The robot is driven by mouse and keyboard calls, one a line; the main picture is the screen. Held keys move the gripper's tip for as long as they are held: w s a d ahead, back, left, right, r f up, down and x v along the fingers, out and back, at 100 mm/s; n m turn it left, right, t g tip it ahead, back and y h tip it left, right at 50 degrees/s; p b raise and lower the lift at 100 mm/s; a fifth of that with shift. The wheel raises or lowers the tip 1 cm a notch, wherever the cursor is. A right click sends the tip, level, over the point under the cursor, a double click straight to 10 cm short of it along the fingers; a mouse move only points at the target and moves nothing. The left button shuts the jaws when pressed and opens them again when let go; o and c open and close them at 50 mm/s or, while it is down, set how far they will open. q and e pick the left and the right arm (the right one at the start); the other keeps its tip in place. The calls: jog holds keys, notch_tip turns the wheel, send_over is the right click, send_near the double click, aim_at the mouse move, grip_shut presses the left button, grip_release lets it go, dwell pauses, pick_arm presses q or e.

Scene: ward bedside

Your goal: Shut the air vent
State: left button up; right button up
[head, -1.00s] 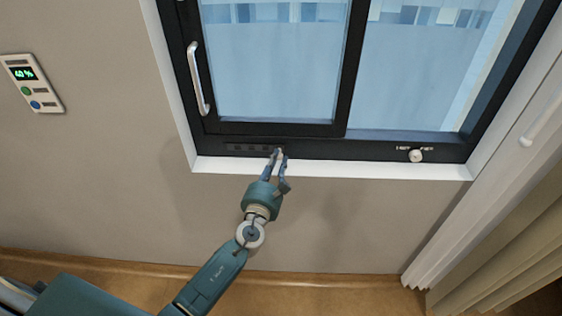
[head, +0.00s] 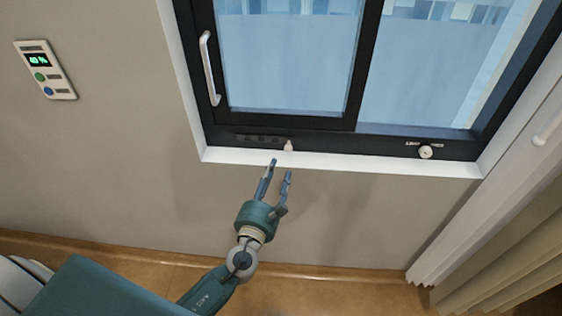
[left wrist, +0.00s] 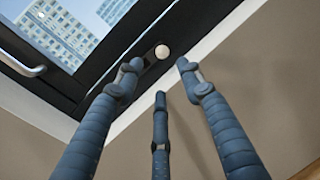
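The air vent (head: 255,138) is a dark slotted strip in the bottom bar of the black window frame. Its small pale knob (head: 288,146) sits at the strip's right end. The knob also shows as a round light button in the left wrist view (left wrist: 162,51). Whether the slots are open or covered is too small to tell. My left gripper (head: 280,168) is below the knob, fingers apart, empty and not touching it. In the left wrist view its fingers (left wrist: 160,72) are spread below the knob with nothing between them. My right gripper is not in view.
A white sill (head: 340,163) runs under the frame. A round knob (head: 425,152) sits farther right on the frame. A sash handle (head: 209,68) is at left, a wall panel (head: 45,70) farther left. A curtain (head: 500,240) hangs at right. The wall below is clear.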

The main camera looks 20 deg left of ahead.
pick_arm(q)
jog(key=shift+s+d, duration=0.1)
jog(key=shift+s, duration=1.45)
jog(key=s+a+f+n+g, duration=0.1)
jog(key=s+f+n+g, duration=0.3)
jog(key=f, duration=0.7)
jog(key=s+a+f+n+g, duration=0.15)
jog(key=s+f+n, duration=0.4)
jog(key=f, duration=0.55)
jog(key=s+a+f+n+g, duration=0.1)
jog(key=s+f+n+g, duration=0.35)
jog(key=f, duration=0.65)
jog(key=s+f+n+g, duration=0.2)
jog(key=s+f+n, duration=0.4)
jog(key=s, duration=0.4)
jog(key=s+d+f+n+g+h, duration=0.1)
jog(key=s+f+n+g, duration=0.1)
jog(key=s+f+n, duration=0.4)
jog(key=s+f+n+g, duration=0.3)
jog(key=s+f+n, duration=0.3)
jog(key=s, duration=1)
jog(key=n, duration=0.2)
jog(key=shift+d+n+h, duration=0.3)
jog(key=shift+d+n, duration=0.05)
jog(key=shift+n, duration=0.05)
jog(key=shift+w, duration=0.1)
